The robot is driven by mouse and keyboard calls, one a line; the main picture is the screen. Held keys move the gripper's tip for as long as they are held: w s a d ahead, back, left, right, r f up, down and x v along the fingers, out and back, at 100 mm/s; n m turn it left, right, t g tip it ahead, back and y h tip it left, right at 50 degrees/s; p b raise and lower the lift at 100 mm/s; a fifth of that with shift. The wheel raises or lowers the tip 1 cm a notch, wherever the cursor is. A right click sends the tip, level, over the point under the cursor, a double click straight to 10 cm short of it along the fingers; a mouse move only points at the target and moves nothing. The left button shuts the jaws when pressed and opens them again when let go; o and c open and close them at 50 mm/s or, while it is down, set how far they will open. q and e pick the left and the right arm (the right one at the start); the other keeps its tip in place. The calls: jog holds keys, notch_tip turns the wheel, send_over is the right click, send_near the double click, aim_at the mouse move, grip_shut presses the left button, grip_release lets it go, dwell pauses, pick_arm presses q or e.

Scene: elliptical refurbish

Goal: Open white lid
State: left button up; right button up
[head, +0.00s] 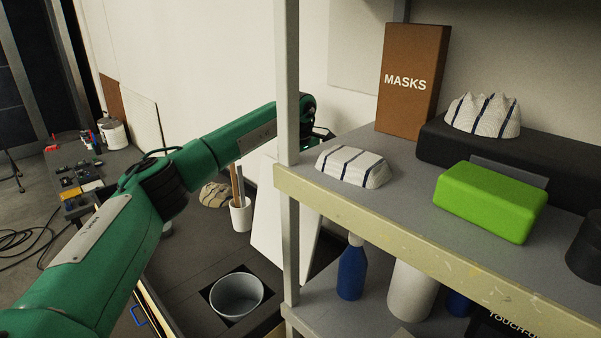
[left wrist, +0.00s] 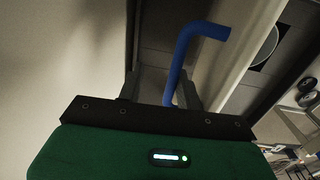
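A white panel (head: 280,215), which looks like the white lid, stands steeply tilted above the dark counter in the head view, partly behind the shelf post. My left arm reaches over the counter, and its hand is mostly hidden behind that post. In the left wrist view, my left gripper (left wrist: 160,92) has its dark fingers apart. A bent blue handle (left wrist: 187,55) reaches down between the fingers, nearer the right one, with a gap on its left. Whether it touches a finger is unclear. My right gripper is not in view.
A metal bucket (head: 237,296) sits in a counter recess, with a white cup of sticks (head: 241,214) behind it. The shelf post (head: 287,150) stands close to my left arm. The shelf (head: 400,205) holds a green block (head: 490,202) and a brown masks box (head: 411,85).

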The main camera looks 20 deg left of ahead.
pick_arm(q)
jog(key=shift+w+a, duration=0.15)
jog(key=shift+a, duration=0.05)
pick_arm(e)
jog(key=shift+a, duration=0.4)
pick_arm(q)
jog(key=shift+r, duration=0.1)
